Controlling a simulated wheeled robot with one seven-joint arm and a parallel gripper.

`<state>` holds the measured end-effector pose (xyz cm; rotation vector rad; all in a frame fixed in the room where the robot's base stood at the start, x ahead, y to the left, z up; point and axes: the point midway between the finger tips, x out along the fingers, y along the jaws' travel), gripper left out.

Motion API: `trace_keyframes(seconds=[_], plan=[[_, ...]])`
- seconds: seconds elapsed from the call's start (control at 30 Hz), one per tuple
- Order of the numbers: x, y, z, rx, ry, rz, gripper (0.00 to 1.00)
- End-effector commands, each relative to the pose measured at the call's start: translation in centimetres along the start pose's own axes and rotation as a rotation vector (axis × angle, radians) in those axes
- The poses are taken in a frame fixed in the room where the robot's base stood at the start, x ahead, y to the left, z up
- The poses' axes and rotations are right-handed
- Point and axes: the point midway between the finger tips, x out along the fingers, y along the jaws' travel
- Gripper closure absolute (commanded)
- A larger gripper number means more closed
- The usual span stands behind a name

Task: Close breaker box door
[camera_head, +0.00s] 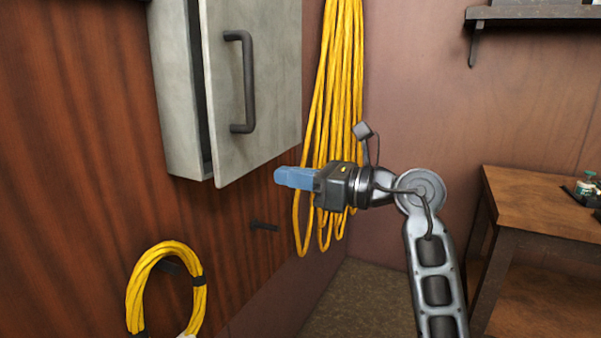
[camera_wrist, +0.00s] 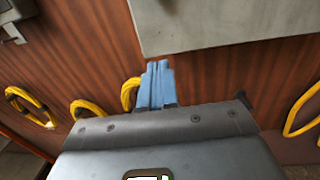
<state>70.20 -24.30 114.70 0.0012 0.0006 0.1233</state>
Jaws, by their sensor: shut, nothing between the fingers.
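The grey breaker box (camera_head: 179,90) hangs on the wood-panelled wall at the upper left of the head view. Its door (camera_head: 270,110) has a dark vertical handle (camera_head: 248,82) and stands slightly ajar, with a dark gap along its left edge. My gripper (camera_head: 279,176), with blue fingers, is shut and empty. In the head view it shows just below and to the right of the door's lower edge. In the wrist view the blue fingers (camera_wrist: 157,70) are together, and a pale grey panel (camera_wrist: 215,25) of the box shows above them. I cannot tell whether they touch it.
Long yellow cable loops (camera_head: 337,80) hang right of the box, behind my gripper. A coiled yellow cable (camera_head: 140,285) hangs at lower left, and a dark peg (camera_head: 264,226) sticks out of the wall. A wooden table (camera_head: 545,210) stands right, below a shelf (camera_head: 535,14).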

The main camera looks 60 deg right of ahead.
Motion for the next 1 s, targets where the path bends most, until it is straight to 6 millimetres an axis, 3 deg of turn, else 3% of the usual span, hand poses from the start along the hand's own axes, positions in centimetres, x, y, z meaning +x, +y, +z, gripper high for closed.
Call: trace_keyframes(seconds=[0.3,0.5,1.0], plan=[[6.2,0.1,0.2,-0.001,0.001,0.004,1.0],[8.6,0.0,0.1,-0.001,0.001,0.002,1.0],[9.5,0.0,0.1,-0.001,0.0,0.001,1.0]])
